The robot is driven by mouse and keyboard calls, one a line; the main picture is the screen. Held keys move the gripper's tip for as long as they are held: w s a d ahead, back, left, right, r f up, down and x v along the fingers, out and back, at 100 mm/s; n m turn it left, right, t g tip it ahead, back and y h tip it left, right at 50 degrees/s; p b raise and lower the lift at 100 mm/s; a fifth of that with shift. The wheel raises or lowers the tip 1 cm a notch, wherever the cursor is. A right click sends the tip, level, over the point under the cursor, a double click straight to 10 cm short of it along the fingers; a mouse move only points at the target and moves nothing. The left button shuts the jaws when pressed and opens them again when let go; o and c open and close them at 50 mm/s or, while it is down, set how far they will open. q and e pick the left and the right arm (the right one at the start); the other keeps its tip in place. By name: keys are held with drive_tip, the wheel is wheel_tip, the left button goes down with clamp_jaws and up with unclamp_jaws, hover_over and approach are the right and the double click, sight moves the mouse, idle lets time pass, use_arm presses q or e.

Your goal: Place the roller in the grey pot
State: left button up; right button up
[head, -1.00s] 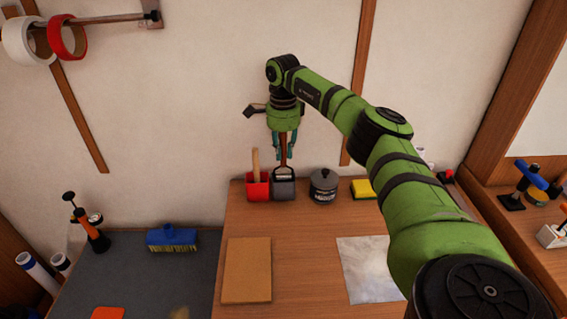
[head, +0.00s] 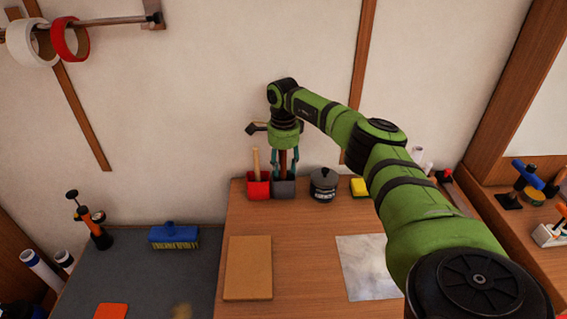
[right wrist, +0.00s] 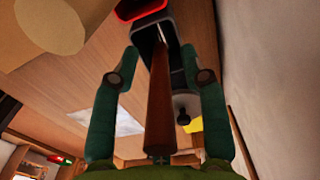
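The roller's red-brown handle (head: 283,161) stands upright at the grey pot (head: 284,188). Its lower end is down inside the pot, where the roller head is hidden. In the right wrist view the handle (right wrist: 160,95) runs between my fingers, and its metal rod goes into the dark grey pot (right wrist: 178,66). My right gripper (head: 284,172) is just above the pot, pointing down. Its teal fingers are spread, with a gap on each side of the handle. My left gripper is not in view.
A red pot (head: 258,188) with a wooden handle in it stands close left of the grey pot. A dark lidded pot (head: 323,186) and a yellow sponge (head: 359,187) are to the right. A brown board (head: 248,268) lies in front. The wall is close behind.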

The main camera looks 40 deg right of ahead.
drive_tip(key=r+b, duration=0.1)
drive_tip(key=r, duration=0.1)
drive_tip(key=r+b, duration=0.1)
drive_tip(key=r, duration=0.1)
drive_tip(key=r+b, duration=0.1)
drive_tip(key=r, duration=0.1)
drive_tip(key=shift+s+r, duration=0.3)
drive_tip(key=shift+r, duration=0.3)
drive_tip(key=shift+r, duration=0.1)
